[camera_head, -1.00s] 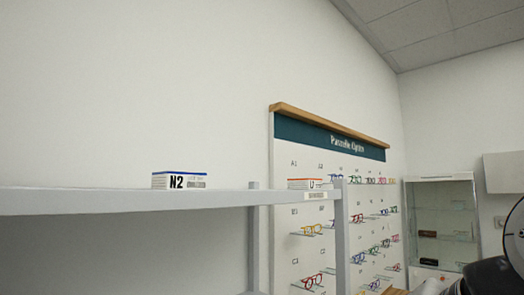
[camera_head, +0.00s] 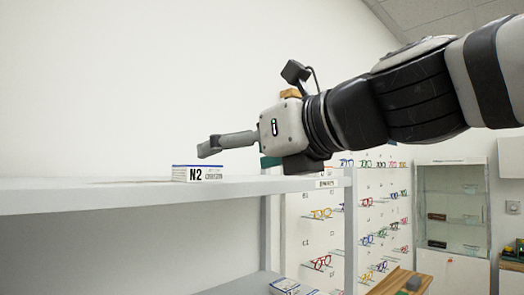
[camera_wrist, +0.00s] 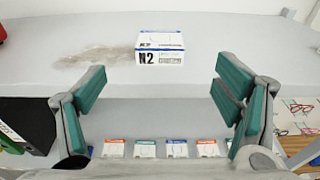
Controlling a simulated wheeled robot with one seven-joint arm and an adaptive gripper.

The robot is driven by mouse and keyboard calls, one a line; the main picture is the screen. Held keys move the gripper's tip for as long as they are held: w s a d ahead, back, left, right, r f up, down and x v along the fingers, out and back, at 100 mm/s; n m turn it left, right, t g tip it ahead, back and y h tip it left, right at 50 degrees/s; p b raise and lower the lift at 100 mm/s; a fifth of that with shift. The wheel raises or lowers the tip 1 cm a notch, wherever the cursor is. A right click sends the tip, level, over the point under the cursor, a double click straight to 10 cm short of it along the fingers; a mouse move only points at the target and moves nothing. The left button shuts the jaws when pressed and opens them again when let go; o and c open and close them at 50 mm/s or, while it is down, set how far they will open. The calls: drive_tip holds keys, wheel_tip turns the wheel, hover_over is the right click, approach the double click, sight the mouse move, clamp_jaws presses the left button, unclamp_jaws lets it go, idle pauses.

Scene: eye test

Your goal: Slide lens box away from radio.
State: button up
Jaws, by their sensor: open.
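The lens box (camera_head: 197,173), white with a blue top edge and marked N2, sits on the upper shelf. In the wrist view the box (camera_wrist: 160,48) lies ahead of my gripper, between the lines of its fingers and apart from them. My gripper (camera_head: 209,148) is open and empty, just above the box's level in the head view. Its spread green-padded fingers (camera_wrist: 160,87) show in the wrist view. No radio can be made out for sure; a red thing (camera_wrist: 2,30) is cut off at the wrist view's left edge, and I cannot tell what it is.
The upper shelf (camera_head: 90,196) has bare room on both sides of the box, with a dark smudge (camera_wrist: 92,57) to its left. Several small boxes (camera_wrist: 176,149) line a lower shelf. A dark upright object (camera_wrist: 28,115) stands lower left. A glasses display and glass cabinet (camera_head: 452,210) stand behind.

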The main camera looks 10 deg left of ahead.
sight(197, 167)
drive_tip(key=b+x, duration=0.1)
drive_tip(key=x, duration=1.2)
drive_tip(key=shift+w+a+f, duration=0.2)
drive_tip(key=shift+w, duration=0.05)
drive_tip(key=c, duration=1.3)
